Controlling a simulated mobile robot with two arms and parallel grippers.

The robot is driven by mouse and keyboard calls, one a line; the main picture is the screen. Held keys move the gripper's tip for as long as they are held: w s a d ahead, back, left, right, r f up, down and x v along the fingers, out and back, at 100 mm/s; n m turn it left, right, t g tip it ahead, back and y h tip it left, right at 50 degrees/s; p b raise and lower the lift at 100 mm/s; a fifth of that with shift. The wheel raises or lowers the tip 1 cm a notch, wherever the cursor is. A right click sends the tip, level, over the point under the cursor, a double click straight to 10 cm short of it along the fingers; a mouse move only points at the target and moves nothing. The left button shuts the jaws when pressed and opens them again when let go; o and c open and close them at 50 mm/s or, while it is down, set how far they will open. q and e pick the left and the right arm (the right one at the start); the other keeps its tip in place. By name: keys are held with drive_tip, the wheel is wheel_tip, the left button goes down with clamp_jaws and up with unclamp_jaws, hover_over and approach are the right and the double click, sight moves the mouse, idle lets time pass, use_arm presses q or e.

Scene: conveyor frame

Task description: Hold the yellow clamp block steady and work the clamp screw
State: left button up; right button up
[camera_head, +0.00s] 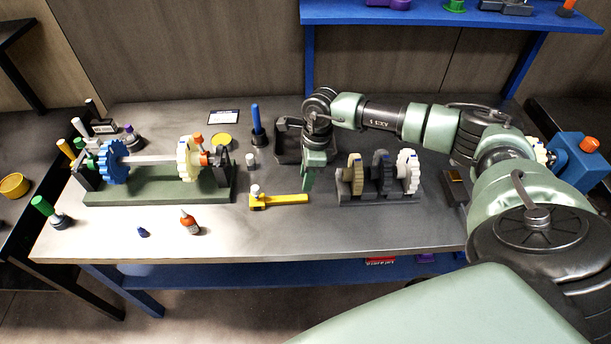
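A yellow piece with a long bar (285,199) lies on the bench near the middle; a block with a small pale-topped knob stands at its left end. It is the only yellow clamp-like thing I see, but I cannot tell for sure that the knob is a clamp screw. My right gripper (308,178) reaches in from the right and points down above the bench, behind and to the right of the yellow bar, apart from it. Its fingertips are too small to tell open from shut. My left gripper is not in view.
A green fixture (150,193) at left carries a shaft with a blue gear (113,162) and a cream gear (188,160). A grey rack (378,198) of gears stands right of the yellow piece. The bench's front middle is clear.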

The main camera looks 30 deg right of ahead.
sight(301, 196)
drive_tip(key=f+b, duration=0.1)
drive_tip(key=f, duration=0.1)
drive_tip(key=f+b, duration=0.2)
drive_tip(key=f, duration=0.1)
drive_tip(key=a+f+b, duration=0.1)
drive_tip(key=f+b, duration=0.1)
drive_tip(key=shift+w+a+f, duration=0.1)
drive_tip(key=shift+w+f, duration=0.15)
drive_tip(key=shift+f, duration=0.05)
drive_tip(key=shift+r, duration=0.15)
clamp_jaws()
idle(1.9)
